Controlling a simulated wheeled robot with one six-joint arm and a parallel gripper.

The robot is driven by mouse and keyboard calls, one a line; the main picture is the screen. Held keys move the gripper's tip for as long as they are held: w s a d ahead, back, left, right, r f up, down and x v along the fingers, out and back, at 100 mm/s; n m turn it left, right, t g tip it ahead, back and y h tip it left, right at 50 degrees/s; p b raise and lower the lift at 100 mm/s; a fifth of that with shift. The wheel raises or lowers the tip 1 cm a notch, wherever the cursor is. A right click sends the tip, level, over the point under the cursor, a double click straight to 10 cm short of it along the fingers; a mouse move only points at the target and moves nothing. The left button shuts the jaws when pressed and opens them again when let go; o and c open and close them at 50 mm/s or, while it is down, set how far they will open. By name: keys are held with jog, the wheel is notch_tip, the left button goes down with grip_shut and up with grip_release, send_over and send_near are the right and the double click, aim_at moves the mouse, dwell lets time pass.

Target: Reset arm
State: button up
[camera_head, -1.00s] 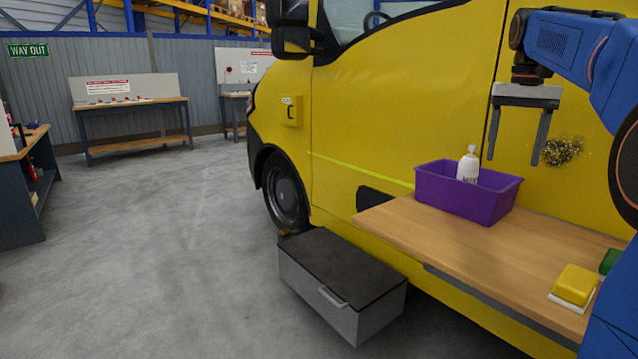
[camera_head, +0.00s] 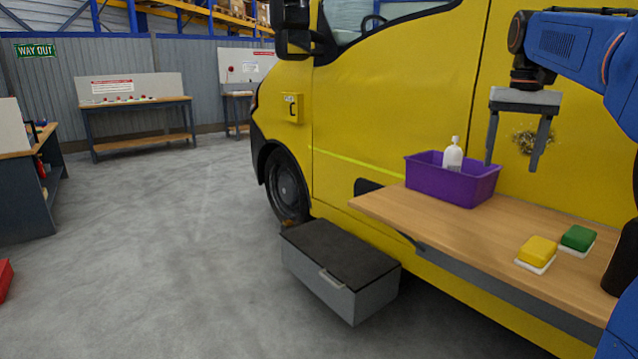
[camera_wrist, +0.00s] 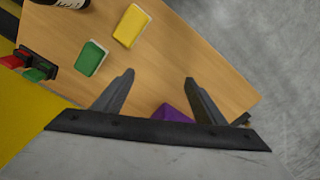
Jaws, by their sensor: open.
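My gripper (camera_head: 516,150) hangs from my blue arm at the right of the head view, pointing down with its two fingers apart and nothing between them. It is above the wooden shelf (camera_head: 440,222) on the side of the yellow van (camera_head: 390,110), a little right of the purple bin (camera_head: 455,187). In the wrist view both fingers of my gripper (camera_wrist: 157,88) show spread apart over the shelf (camera_wrist: 185,60), with a corner of the purple bin (camera_wrist: 170,113) between them, lower down.
A white bottle (camera_head: 453,158) stands in the bin. Yellow (camera_head: 538,252) and green (camera_head: 578,238) sponges lie on the shelf. A grey lidded box (camera_head: 340,270) stands on the floor by the van. A dirt patch (camera_head: 526,141) marks the van's side.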

jog(key=s+a+f+n+t, duration=0.1)
jog(key=s+a+f, duration=0.3)
jog(key=s+f, duration=0.5)
jog(key=s+a+f+n+t, duration=0.2)
jog(key=s+a+f, duration=0.3)
jog(key=s+f, duration=0.5)
jog(key=s+a+f+n+t, duration=0.1)
jog(key=s+a+f, duration=0.4)
jog(key=s+f, duration=0.4)
notch_tip(320, 180, down, 2)
jog(key=shift+s+n, duration=0.2)
jog(key=shift+n, duration=0.1)
